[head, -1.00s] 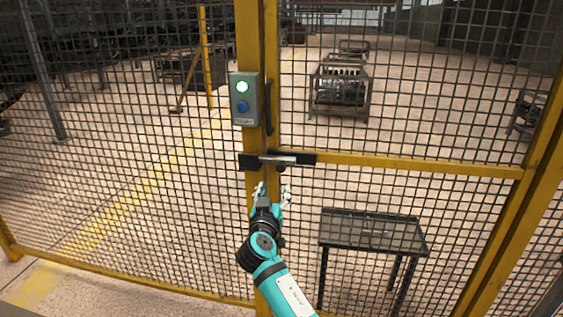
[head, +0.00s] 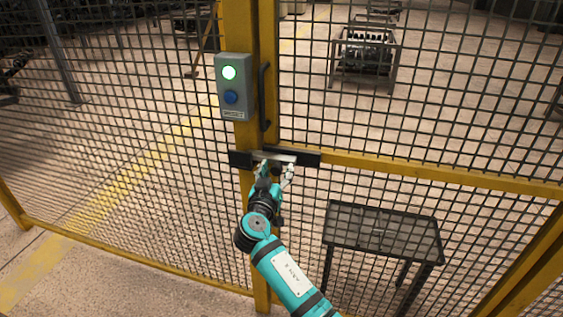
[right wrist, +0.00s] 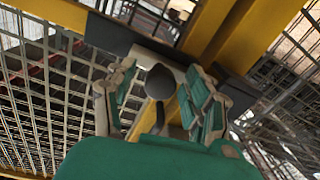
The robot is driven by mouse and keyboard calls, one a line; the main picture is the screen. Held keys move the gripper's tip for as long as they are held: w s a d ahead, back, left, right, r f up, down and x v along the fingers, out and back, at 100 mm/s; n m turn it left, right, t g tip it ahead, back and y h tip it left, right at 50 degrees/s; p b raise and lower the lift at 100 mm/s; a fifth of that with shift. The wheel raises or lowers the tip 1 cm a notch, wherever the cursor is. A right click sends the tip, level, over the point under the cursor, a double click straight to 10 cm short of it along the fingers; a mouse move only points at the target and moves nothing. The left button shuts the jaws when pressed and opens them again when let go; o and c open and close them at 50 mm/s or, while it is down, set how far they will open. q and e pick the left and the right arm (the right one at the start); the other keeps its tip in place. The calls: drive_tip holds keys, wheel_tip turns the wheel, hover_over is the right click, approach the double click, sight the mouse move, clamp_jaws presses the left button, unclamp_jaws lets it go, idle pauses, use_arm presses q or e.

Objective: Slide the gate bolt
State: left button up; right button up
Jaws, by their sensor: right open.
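The gate bolt (head: 285,157) is a silver bar lying across black mounts at the joint between the yellow gate post and the gate frame. In the right wrist view its dark round knob (right wrist: 160,82) sticks out toward the camera. My right gripper (head: 275,171) is open at the bolt, just below and in front of it. In the right wrist view my right gripper (right wrist: 163,98) has its green-padded fingers on either side of the knob, with gaps visible. The fingers hide part of the bolt in the head view. My left gripper is not in view.
A grey control box (head: 233,87) with a lit green lamp and a blue button is on the post above the bolt. A dark handle (head: 265,97) is beside it. A black table (head: 384,232) stands behind the mesh at lower right.

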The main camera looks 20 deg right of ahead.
drive_tip(key=shift+a, duration=0.15)
drive_tip(key=shift+c, duration=0.3)
clamp_jaws()
